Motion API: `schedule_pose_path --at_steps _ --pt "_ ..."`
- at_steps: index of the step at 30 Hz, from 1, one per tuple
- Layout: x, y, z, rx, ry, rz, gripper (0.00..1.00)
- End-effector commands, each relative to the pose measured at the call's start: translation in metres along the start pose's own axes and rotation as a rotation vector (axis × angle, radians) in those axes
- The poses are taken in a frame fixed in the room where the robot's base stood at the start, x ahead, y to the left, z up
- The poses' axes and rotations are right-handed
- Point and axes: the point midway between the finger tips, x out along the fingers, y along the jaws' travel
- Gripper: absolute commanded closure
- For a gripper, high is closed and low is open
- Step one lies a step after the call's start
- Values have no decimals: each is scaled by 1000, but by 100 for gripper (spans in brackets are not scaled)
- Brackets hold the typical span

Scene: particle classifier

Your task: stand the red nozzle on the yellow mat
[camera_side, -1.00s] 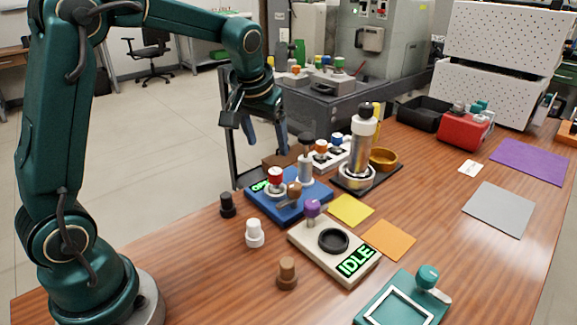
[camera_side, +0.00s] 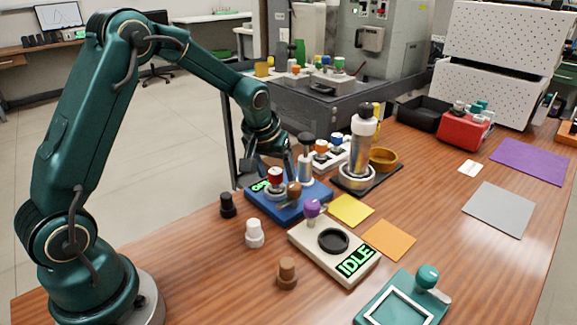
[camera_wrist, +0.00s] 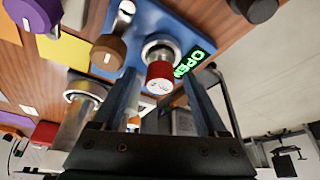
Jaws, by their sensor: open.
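The red nozzle (camera_side: 275,175) stands in a pale ring on the blue station (camera_side: 318,194), at its left end beside a green lit sign. In the wrist view the red nozzle (camera_wrist: 160,76) shows between my two fingers, with a gap on each side. My gripper (camera_wrist: 162,82) is open and empty. In the side view my gripper (camera_side: 268,158) hangs low just behind the red nozzle, and its fingertips are partly hidden. The yellow mat (camera_side: 351,210) lies flat and bare on the table, right of the blue station.
A purple-topped knob (camera_side: 312,208) is on the cream IDLE unit (camera_side: 360,263) near the mat. An orange mat (camera_side: 388,240) lies beside it. A tall metal cylinder (camera_side: 362,145) stands behind.

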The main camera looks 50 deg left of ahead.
Motion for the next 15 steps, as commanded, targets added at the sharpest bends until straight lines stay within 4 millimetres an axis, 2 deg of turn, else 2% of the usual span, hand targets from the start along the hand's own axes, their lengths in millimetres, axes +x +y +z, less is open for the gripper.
schedule_pose_path --at_steps 6,7,11,12,13,15 --pt "1 0 0 0 1 0 24" --pt "1 0 0 0 1 0 28" --pt "1 0 0 1 0 0 78" --pt "0 0 0 1 0 0 93" --pt "0 0 0 1 0 0 100" --pt "0 0 0 1 1 0 100"
